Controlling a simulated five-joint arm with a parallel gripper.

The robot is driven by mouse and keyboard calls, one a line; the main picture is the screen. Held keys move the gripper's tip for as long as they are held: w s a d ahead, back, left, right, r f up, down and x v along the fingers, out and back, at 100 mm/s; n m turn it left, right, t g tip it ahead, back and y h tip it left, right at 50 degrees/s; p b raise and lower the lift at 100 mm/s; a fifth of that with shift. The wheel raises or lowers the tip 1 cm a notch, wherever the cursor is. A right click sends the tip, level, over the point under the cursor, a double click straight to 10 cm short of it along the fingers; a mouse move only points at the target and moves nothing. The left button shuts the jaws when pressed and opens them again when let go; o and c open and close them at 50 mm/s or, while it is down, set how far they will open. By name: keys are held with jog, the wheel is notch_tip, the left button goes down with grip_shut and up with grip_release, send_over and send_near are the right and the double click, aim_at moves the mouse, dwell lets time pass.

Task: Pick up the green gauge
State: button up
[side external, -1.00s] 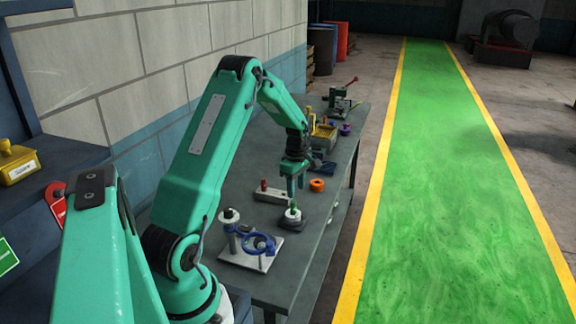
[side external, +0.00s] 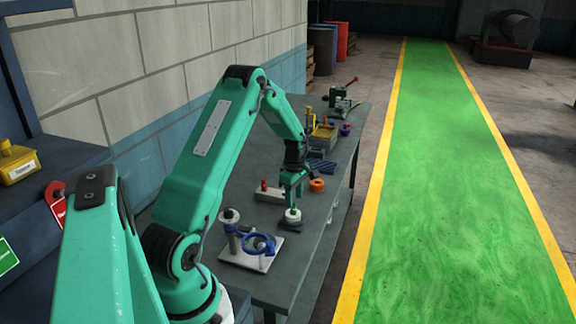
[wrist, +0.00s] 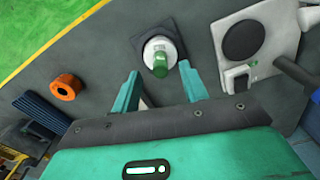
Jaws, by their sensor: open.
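The green gauge (wrist: 160,66) is a small green cylinder standing on a round white-and-grey holder (wrist: 159,48) with a dark base (wrist: 143,38). In the wrist view it lies just beyond my fingertips, roughly centred between them. My gripper (wrist: 158,72) is open, with one green finger on each side and nothing held. In the side view my gripper (side external: 293,204) is lowered right at the white holder (side external: 292,215), which stands on its dark base (side external: 291,225). The green gauge is hidden there by the fingers or blends with them.
The bench (side external: 318,245) also bears a white plate with a post and blue ring (side external: 258,246), a grey block with a red knob (side external: 268,192), an orange ring (side external: 317,185) and a blue ribbed part (side external: 322,167). A yellow container (side external: 322,135) stands farther back.

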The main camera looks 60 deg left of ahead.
aim_at(293, 214)
jog(key=shift+s+a+f, duration=0.1)
jog(key=shift+a+f, duration=0.05)
jog(key=shift+f, duration=2.25)
grip_shut()
